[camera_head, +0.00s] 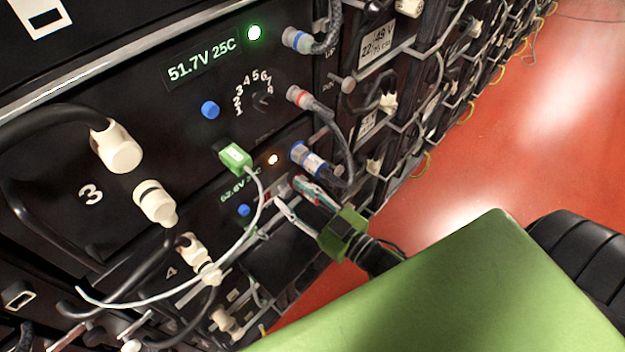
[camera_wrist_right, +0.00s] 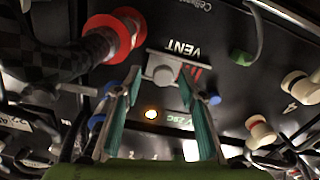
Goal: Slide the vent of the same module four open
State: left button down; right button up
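Module four (camera_head: 205,240) is the dark unit below module three, with a "4", an amber light and a dim display. In the right wrist view its vent (camera_wrist_right: 163,68) is a grey knob on a plate, under an upside-down "VENT" label, with red marks to its right. My right gripper (camera_head: 292,190) is in front of module four in the head view. In the wrist view its teal-padded fingers (camera_wrist_right: 160,83) are apart, one on each side of the knob. I cannot tell whether they touch it. In the head view the gripper partly hides the vent. My left gripper is not in view.
Module three (camera_head: 130,100) is above, with a green plug (camera_head: 235,157) and thick cables. A red-ringed connector (camera_wrist_right: 113,38) and grey cable are close left of the fingers in the wrist view. Red floor (camera_head: 500,130) lies open to the right.

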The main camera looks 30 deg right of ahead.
jog(key=v, duration=1.1)
jog(key=shift+d, duration=0.1)
jog(key=s+d+f+m+g+h, duration=0.1)
jog(key=s+d+f+g+h, duration=0.1)
jog(key=f, duration=0.9)
jog(key=s+d+f+m+g+h, duration=0.1)
jog(key=s+f+g, duration=0.2)
jog(key=f, duration=0.7)
jog(key=s+d+f+m+g+h, duration=0.1)
jog(key=s+d+f+g+h, duration=0.1)
jog(key=f, duration=0.9)
jog(key=s+a+f+g+h, duration=0.1)
jog(key=s+a+f+g, duration=0.2)
jog(key=s+f+g, duration=0.6)
jog(key=s+f, duration=0.8)
jog(key=s, duration=0.3)
jog(key=shift+s+f+m, duration=0.25)
jog(key=shift+s+m, duration=0.1)
jog(key=shift+m, duration=0.05)
